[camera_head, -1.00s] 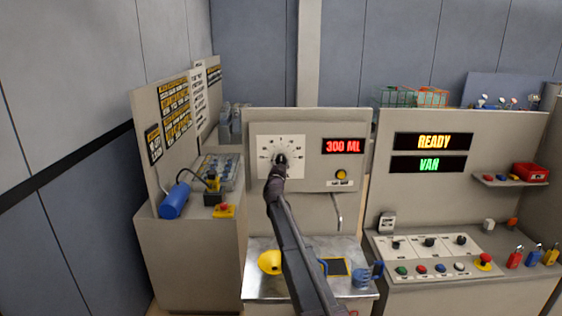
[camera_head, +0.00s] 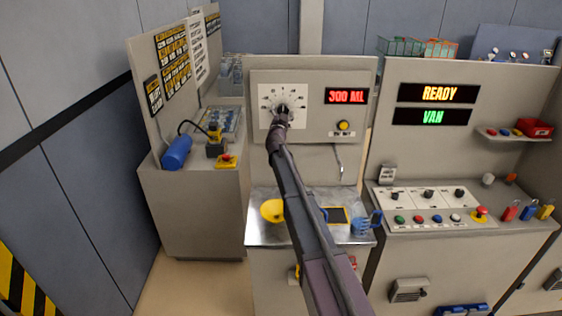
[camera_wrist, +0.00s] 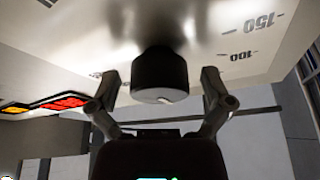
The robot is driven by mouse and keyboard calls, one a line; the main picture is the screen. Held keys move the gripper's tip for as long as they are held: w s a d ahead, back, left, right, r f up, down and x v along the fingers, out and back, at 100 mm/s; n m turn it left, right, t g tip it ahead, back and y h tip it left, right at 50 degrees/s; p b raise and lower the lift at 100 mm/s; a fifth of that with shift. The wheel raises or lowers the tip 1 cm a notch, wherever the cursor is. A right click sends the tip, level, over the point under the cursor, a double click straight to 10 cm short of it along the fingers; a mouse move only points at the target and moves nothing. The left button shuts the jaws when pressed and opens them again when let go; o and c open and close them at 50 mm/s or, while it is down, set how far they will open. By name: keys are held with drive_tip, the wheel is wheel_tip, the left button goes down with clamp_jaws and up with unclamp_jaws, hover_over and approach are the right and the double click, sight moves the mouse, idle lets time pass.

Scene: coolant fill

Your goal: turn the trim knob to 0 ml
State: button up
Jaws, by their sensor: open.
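The trim knob (camera_wrist: 159,73) is a dark round knob with a pale end face, standing out from the white dial plate (camera_head: 268,98) of the dispenser panel. In the wrist view the dial shows 150 and 100 marks upside down on the right. My gripper (camera_wrist: 160,92) is open, with one finger on each side of the knob and a visible gap to both. In the head view my gripper (camera_head: 281,114) is in front of the dial and hides most of the knob. The red display (camera_head: 346,96) reads 300 ML. The knob's pointer cannot be made out.
A yellow button (camera_head: 343,126) sits under the display. The right console shows READY (camera_head: 437,93) and VAN (camera_head: 431,117). A blue cylinder (camera_head: 176,153) lies on the left bench.

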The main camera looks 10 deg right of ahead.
drive_tip(key=shift+n, duration=0.3)
drive_tip(key=shift+n+t+y+b, duration=0.15)
drive_tip(key=shift+n+t+y, duration=0.2)
drive_tip(key=shift+n+y, duration=1.15)
drive_tip(key=shift+n+t+y+b, duration=0.15)
drive_tip(key=shift+n+t+y, duration=0.4)
drive_tip(key=shift+n, duration=1.75)
drive_tip(key=b+v, duration=0.6)
drive_tip(key=v, duration=0.8)
drive_tip(key=s+a+f+n+g+y+b, duration=0.1)
drive_tip(key=s+f+g, duration=0.3)
drive_tip(key=f, duration=0.4)
drive_tip(key=s+a+f+n+g+y+b, duration=0.1)
drive_tip(key=s+f+g+y+b, duration=0.1)
drive_tip(key=f, duration=0.6)
drive_tip(key=shift+s+a+f+n+g+y, duration=0.3)
drive_tip(key=shift+s+g+y, duration=0.35)
drive_tip(key=shift+s+g, duration=0.6)
drive_tip(key=shift+s, duration=0.1)
